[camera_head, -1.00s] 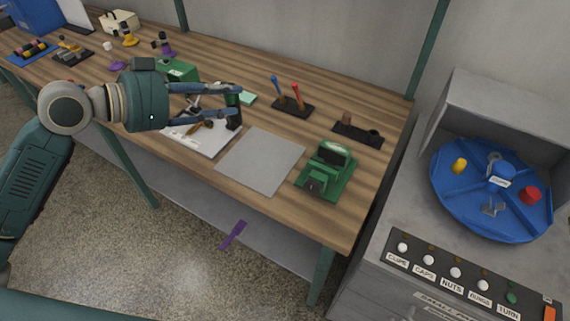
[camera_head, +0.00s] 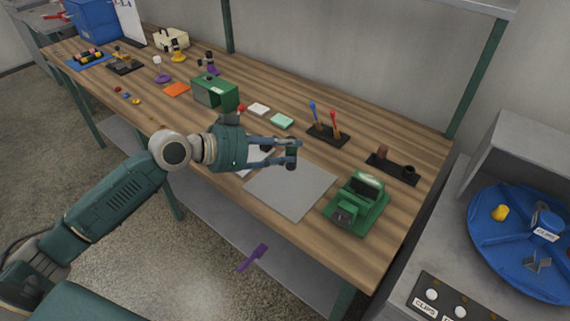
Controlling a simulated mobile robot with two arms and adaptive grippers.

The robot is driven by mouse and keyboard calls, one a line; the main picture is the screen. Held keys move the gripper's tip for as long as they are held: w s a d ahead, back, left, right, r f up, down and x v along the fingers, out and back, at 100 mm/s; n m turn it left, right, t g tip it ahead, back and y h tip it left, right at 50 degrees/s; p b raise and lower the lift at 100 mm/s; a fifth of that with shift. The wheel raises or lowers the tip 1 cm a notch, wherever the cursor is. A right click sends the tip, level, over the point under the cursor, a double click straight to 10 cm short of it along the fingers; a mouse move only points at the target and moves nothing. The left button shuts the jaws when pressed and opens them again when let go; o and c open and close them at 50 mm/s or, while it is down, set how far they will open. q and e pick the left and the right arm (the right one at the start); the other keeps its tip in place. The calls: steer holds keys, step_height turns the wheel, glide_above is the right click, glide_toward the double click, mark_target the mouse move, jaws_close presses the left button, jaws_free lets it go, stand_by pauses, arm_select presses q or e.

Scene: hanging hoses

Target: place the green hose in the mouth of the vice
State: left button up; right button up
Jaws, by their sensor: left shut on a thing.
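My left gripper (camera_head: 289,150) is shut on a short, dark green piece, which looks like the green hose (camera_head: 291,152); the fingers cover part of it. The gripper is above the back-left edge of the grey mat, left of the vice and apart from it. The vice appears to be the green device (camera_head: 357,203) near the table's front right, on a green base; its mouth is hard to make out from here. My right gripper is not in view.
A grey mat (camera_head: 290,192) lies left of the green device. A black holder with blue- and red-handled tools (camera_head: 328,135) and a dark rack (camera_head: 394,168) stand behind. A green box (camera_head: 215,93) is further left. A blue turntable (camera_head: 520,240) is at the right.

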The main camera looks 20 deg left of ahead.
mark_target(288, 165)
arm_select(q)
steer(key=shift+f, duration=2.9)
steer(key=shift+f, duration=0.1)
steer(key=o, duration=1.1)
